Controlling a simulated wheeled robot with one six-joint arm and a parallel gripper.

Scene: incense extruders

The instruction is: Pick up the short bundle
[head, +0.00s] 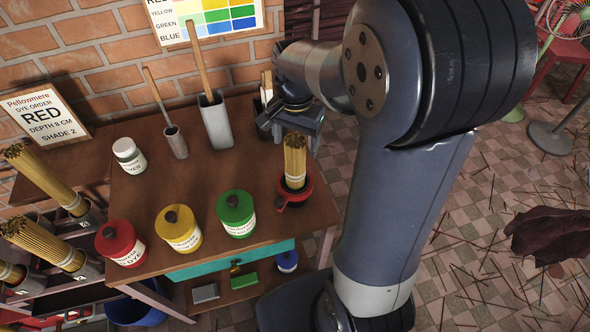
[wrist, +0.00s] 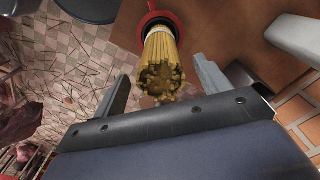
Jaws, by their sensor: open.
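A bundle of thin yellow sticks (head: 295,157) with a pale band near its lower end stands upright in a dark cup with a red rim (head: 284,205), at the table's right side. It looks shorter than the rack bundles. My gripper (head: 296,122) is just behind and above it in the head view, its fingertips not clear there. In the wrist view the bundle (wrist: 160,70) points its stick ends at the camera, between the two grey fingers of my open gripper (wrist: 161,80). Gaps show on both sides, and nothing is held.
Red (head: 121,243), yellow (head: 179,229) and green (head: 235,214) lidded jars stand along the table (head: 215,180) front. Grey holders with long handles (head: 215,120) and a white jar (head: 129,156) stand behind. Longer bundles (head: 45,180) lean in a rack at left. A sign (head: 47,115) reads RED.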

